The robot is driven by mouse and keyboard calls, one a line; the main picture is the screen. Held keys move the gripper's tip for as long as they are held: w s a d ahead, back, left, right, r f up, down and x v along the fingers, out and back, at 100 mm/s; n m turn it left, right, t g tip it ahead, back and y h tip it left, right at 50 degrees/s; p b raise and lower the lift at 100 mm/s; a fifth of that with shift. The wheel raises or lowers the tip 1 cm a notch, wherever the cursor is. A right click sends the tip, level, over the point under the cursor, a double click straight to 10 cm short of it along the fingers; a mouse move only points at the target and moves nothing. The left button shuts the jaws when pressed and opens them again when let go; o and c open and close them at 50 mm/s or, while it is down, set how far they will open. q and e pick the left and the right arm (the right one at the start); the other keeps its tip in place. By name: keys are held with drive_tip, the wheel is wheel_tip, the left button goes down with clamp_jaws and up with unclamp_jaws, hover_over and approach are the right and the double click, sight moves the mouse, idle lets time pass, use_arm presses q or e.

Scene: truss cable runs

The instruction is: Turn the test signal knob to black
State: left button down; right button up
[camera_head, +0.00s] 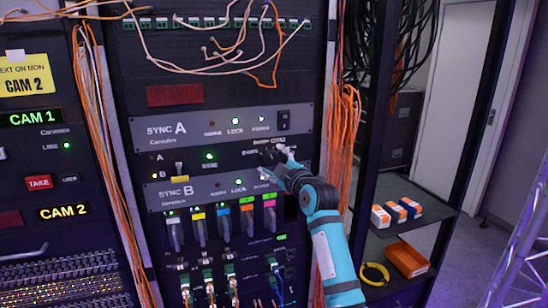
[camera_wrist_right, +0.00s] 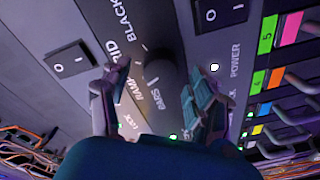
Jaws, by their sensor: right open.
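The test signal knob (camera_wrist_right: 166,76) is a dark round knob on a dark panel in the right wrist view. The labels BLACK, GRID, RAMP and BARS stand around it. A short light line shows near BARS; I cannot tell for sure which label the knob points to. My right gripper (camera_wrist_right: 157,100) is open, with one finger on each side of the knob; contact is not clear. In the head view, my right gripper (camera_head: 272,156) is at the panel strip between SYNC A and SYNC B and hides the knob. My left gripper is not in view.
A rocker switch (camera_wrist_right: 70,60) is left of the knob and another rocker switch (camera_wrist_right: 218,12) is at upper right. The SYNC A panel (camera_head: 205,129) is above my gripper. Orange cables (camera_head: 343,125) hang just right of the rack. A shelf (camera_head: 437,212) holds small boxes.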

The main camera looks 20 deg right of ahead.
drive_tip(key=shift+w+a, duration=0.1)
drive_tip(key=shift+w, duration=0.25)
drive_tip(key=shift+c, duration=0.2)
drive_tip(key=c, duration=1.1)
